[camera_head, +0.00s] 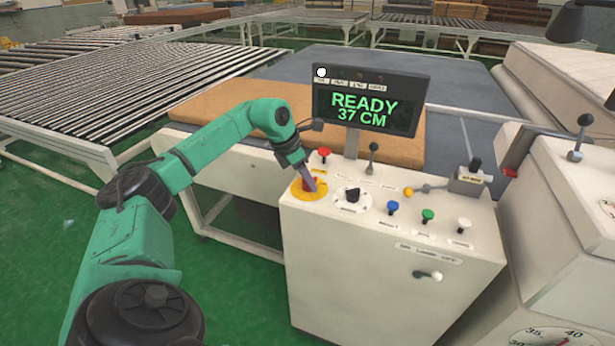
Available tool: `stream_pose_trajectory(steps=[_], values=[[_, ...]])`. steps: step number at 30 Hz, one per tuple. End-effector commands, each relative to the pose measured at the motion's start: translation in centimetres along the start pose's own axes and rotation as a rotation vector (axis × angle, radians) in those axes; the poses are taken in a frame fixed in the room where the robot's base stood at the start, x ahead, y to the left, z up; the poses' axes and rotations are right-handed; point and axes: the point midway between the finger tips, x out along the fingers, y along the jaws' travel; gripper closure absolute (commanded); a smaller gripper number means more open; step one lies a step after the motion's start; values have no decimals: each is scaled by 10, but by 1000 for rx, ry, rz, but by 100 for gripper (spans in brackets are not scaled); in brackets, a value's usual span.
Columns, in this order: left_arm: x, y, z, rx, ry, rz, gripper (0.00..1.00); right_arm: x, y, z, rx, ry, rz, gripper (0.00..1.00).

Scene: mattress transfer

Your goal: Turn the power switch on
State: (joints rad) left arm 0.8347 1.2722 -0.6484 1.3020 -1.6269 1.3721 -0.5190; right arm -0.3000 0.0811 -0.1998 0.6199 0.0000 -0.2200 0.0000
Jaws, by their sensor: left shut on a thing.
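A white control console (400,280) stands at the center. On its sloped top left is a round yellow plate (296,190) with a red knob (309,184) in the middle. My left gripper (311,183) reaches in from the left, angled down onto the yellow plate, and is shut on the red knob, partly hiding it. A black rotary knob (352,195) on a white dial sits just right of it. The screen (366,104) above the console reads "READY 37 CM" in green. My right gripper is not in view.
A red button (324,153) and a black lever (372,156) stand behind the gripper. Blue (393,207), green (428,215) and white (463,224) buttons line the front right. A brown mattress (250,105) lies behind the console. Roller conveyors (110,80) fill the left background.

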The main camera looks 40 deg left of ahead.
Motion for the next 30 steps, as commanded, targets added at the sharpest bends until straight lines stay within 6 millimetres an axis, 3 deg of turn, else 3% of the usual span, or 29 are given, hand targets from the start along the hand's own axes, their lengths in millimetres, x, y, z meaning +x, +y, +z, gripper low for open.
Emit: stream_pose_trajectory(steps=[17, 18, 20, 30], values=[[-1, 1, 0, 33, -2, -12, 100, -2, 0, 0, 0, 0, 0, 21], [-1, 1, 0, 33, -2, -12, 41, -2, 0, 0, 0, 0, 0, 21], [-1, 1, 0, 33, -1, -12, 23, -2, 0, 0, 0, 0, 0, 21], [-3, 1, 0, 32, -1, -12, 23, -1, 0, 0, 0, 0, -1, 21]])
